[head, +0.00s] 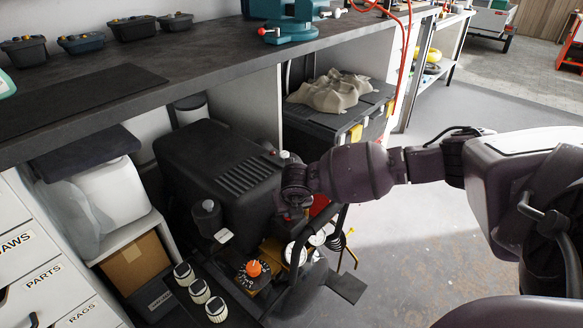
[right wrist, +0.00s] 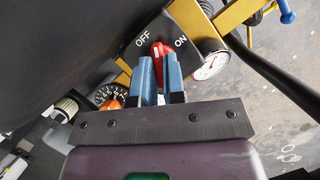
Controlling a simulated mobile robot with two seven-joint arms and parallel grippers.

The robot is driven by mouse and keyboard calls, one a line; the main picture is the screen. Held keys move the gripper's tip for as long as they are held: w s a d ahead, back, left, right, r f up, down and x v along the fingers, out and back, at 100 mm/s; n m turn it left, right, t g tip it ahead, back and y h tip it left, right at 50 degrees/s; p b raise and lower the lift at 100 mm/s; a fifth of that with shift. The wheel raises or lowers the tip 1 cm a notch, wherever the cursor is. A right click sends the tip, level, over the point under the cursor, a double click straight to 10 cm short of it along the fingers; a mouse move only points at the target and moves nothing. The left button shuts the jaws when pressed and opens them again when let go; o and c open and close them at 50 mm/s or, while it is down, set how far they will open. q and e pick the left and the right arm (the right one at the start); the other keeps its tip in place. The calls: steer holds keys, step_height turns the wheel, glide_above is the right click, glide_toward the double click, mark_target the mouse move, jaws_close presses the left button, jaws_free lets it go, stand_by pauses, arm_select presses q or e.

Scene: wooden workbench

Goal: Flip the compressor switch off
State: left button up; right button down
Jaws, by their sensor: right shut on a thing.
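The black compressor (head: 220,175) sits low beneath the workbench in the head view. In the right wrist view its dark switch plate has an OFF label (right wrist: 143,40) on the left and an ON label (right wrist: 181,42) on the right. The red switch (right wrist: 160,50) stands between the labels; I cannot tell its exact setting. My right gripper (right wrist: 161,85) has its blue fingers closed around the switch, covering its lower part. In the head view my right arm reaches in from the right and hides the switch area. My left gripper is not in view.
Gauges (right wrist: 210,66) and yellow frame bars flank the switch. An orange knob (head: 254,268) sits at the compressor's front. The workbench top (head: 190,65) overhangs the compressor. A dark case (head: 340,115) with a cloth stands behind. Open floor (head: 410,250) lies to the right.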

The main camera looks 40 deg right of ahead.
steer(key=n+y, duration=0.1)
steer(key=n, duration=0.1)
steer(key=shift+s+n+p, duration=0.1)
steer(key=shift+n+p, duration=0.2)
steer(key=shift+n, duration=0.1)
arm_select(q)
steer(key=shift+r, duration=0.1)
arm_select(e)
steer(key=shift+d+f+n+y, duration=0.15)
steer(key=shift+n+y, duration=0.65)
steer(key=shift+n, duration=1)
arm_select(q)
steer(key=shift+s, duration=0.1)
arm_select(e)
steer(key=shift+s, duration=0.1)
steer(key=c, duration=1.2)
jaws_free()
